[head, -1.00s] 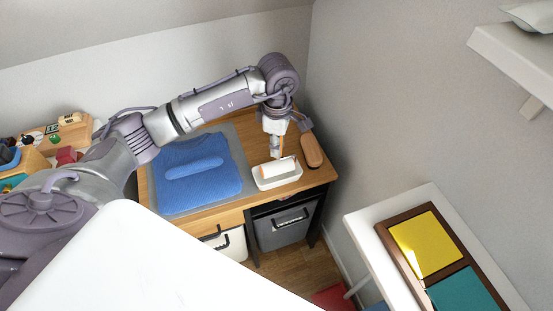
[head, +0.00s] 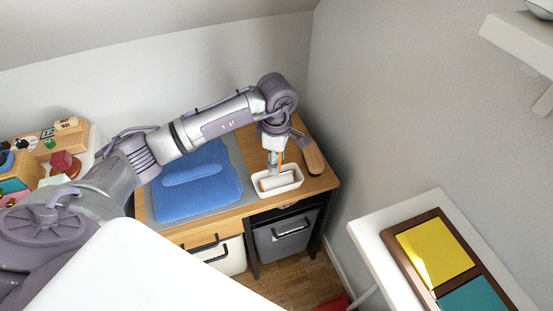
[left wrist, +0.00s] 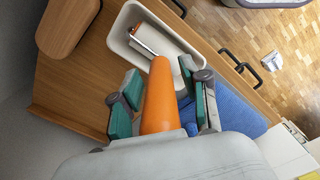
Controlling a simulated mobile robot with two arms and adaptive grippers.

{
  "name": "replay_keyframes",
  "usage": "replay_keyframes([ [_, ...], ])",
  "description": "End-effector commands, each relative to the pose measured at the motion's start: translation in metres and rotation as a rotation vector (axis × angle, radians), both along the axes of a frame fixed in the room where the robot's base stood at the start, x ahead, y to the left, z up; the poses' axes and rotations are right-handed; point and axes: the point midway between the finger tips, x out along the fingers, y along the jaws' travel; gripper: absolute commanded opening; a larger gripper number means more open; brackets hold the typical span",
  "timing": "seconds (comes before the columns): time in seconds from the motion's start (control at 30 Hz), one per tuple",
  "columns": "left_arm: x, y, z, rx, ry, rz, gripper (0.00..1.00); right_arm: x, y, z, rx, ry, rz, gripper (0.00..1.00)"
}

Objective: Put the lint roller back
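The handle rises from the tray toward my left wrist. My left gripper (head: 275,163) is above the tray, pointing down. In the left wrist view its teal-padded fingers (left wrist: 161,82) are spread either side of the handle, with gaps showing. My right gripper is not in view.
A brown wooden block-like object (head: 314,158) lies right of the tray. A blue folded cloth (head: 197,190) lies on a grey mat to the left. Handled drawers or bins (head: 285,237) are below. A white table (head: 372,243) stands at right.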

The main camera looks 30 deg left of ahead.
Motion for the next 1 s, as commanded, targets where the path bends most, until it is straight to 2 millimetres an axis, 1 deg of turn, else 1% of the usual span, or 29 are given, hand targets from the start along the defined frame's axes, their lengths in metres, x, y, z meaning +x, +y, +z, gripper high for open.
replay_keyframes([
  [0.23,0.000,0.000,0.000,0.000,0.000,0.000,0.48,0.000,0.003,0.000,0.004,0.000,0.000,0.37],
  [0.33,0.000,0.000,0.006,-0.001,0.000,0.000,0.48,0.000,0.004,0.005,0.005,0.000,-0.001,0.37],
  [0.37,0.001,0.000,0.007,-0.001,-0.002,0.000,0.48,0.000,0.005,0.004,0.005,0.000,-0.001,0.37],
  [0.47,0.002,0.000,0.021,0.000,-0.005,-0.001,0.48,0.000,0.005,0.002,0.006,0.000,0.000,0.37],
  [0.8,0.001,0.000,0.093,0.000,-0.005,-0.001,0.48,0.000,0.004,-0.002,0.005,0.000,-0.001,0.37],
  [0.9,0.001,0.000,0.108,0.000,-0.003,0.000,0.48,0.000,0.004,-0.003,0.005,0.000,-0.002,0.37],
  [1.0,0.000,0.000,0.118,0.000,-0.002,0.000,0.48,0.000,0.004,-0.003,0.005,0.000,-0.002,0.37],
])
